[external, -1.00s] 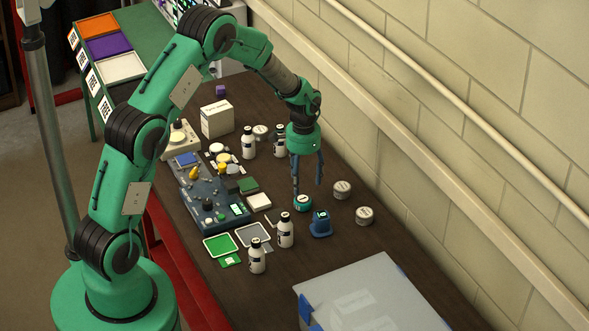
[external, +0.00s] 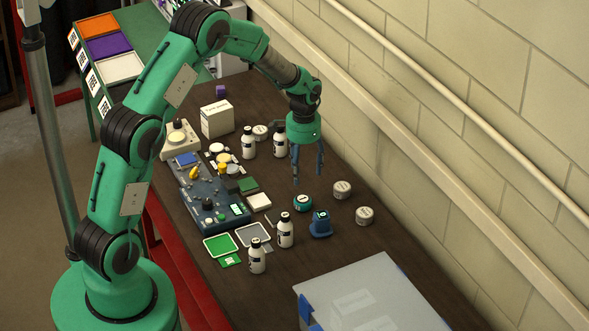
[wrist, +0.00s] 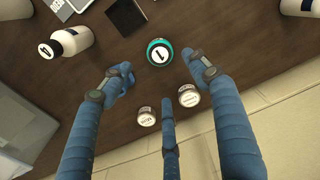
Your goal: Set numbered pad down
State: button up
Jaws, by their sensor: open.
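The numbered pad (external: 302,203), a small round teal piece with a white top marked 1, rests on the dark bench. It also shows in the wrist view (wrist: 159,52), upper middle, face up. My gripper (external: 308,176) is open and empty above the pad, its fingertips apart from it. In the wrist view its three blue fingers (wrist: 155,78) are spread, with the pad beyond the tips and nothing between them.
A blue numbered holder (external: 321,225) stands just right of the pad. Two white-lidded jars (external: 342,189) sit towards the wall. Several white bottles (external: 286,232) stand nearby. A control panel (external: 205,195) is at left, a pale box (external: 370,300) at front.

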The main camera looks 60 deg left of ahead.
jog(key=s+d+r+t, duration=0.1)
jog(key=s+d+r, duration=0.4)
jog(key=r, duration=0.4)
jog(key=s+d+r+t, duration=0.1)
jog(key=s+d+r, duration=0.1)
jog(key=d+r, duration=0.55)
jog(key=s+d+r+t, duration=0.1)
jog(key=s+d+r, duration=0.3)
jog(key=r, duration=0.7)
jog(key=s+d+r+t, duration=0.1)
jog(key=s+d+r, duration=0.2)
jog(key=s, duration=0.5)
jog(key=s+d+r+m, duration=0.1)
jog(key=s+d+r, duration=0.1)
jog(key=s+d, duration=0.4)
jog(key=s+d+r+t, duration=0.1)
jog(key=s+d+r, duration=0.2)
jog(key=s, duration=0.9)
jog(key=shift+d+r+m+t, duration=0.3)
jog(key=shift+d+m, duration=0.1)
jog(key=shift+d, duration=0.4)
jog(key=shift+s, duration=0.1)
notch_tip(320, 180, down, 11)
jog(key=b, duration=1.1)
